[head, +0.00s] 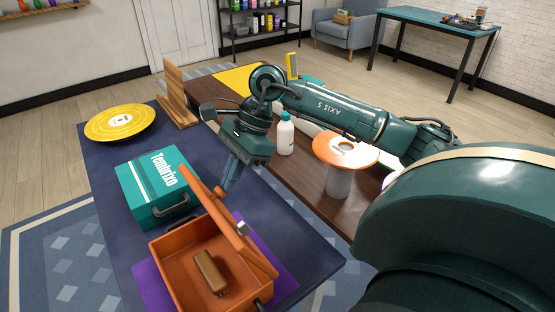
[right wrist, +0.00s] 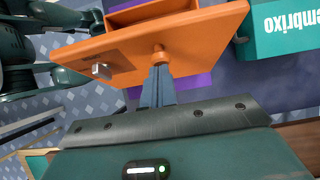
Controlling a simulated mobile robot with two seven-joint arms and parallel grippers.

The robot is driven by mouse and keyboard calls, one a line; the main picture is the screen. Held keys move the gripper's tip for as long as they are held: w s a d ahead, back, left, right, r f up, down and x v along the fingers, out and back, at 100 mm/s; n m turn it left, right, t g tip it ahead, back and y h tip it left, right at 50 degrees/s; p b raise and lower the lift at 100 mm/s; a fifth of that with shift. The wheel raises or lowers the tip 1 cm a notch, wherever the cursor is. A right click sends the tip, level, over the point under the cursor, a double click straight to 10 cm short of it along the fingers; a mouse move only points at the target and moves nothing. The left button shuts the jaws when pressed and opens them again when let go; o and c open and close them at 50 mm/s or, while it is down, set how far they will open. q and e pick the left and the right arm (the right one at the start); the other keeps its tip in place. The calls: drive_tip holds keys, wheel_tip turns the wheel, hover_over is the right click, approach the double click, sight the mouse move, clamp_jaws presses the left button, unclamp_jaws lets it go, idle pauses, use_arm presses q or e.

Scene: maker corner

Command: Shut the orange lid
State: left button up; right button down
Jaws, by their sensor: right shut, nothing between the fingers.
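An orange box (head: 180,262) stands open on the dark blue table cover, with a brown block (head: 209,272) inside it. Its orange lid (head: 228,218) stands raised and tilted along the box's right side, with a metal latch (head: 243,229) on its edge. The lid (right wrist: 120,50) also fills the upper part of the right wrist view. My right gripper (head: 229,186) is shut and empty, at the lid's outer side. In the right wrist view its fingertips (right wrist: 159,70) are at a round orange knob on the lid; touching or just short, I cannot tell. My left gripper is not in view.
A teal case (head: 150,190) labelled Tembrixo stands just behind the box. A purple mat (head: 152,285) lies under the box. A yellow disc (head: 120,122), a wooden stand (head: 176,100), a white bottle (head: 285,137) and an orange-topped stand (head: 338,180) are further off.

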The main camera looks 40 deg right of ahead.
sight(207, 194)
drive_tip(key=shift+h, duration=0.5)
drive_tip(key=a, duration=0.5)
drive_tip(key=shift+w+f+b, duration=0.25)
drive_tip(key=shift+b, duration=0.15)
use_arm(q)
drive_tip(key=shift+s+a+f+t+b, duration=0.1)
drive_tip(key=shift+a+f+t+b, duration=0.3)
drive_tip(key=shift+b, duration=1.7)
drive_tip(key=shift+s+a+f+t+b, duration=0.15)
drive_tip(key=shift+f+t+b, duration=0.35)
drive_tip(key=shift+b, duration=1.6)
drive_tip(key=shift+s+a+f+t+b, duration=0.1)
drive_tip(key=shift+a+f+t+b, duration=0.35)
drive_tip(key=shift+b, duration=1.65)
use_arm(e)
drive_tip(key=w+a+f, duration=0.1)
drive_tip(key=a+f, duration=1)
drive_tip(key=a, duration=0.1)
drive_tip(key=shift+w+a+f, duration=0.2)
drive_tip(key=shift+a, duration=0.15)
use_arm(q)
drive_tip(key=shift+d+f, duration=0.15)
use_arm(e)
drive_tip(key=shift+r, duration=0.1)
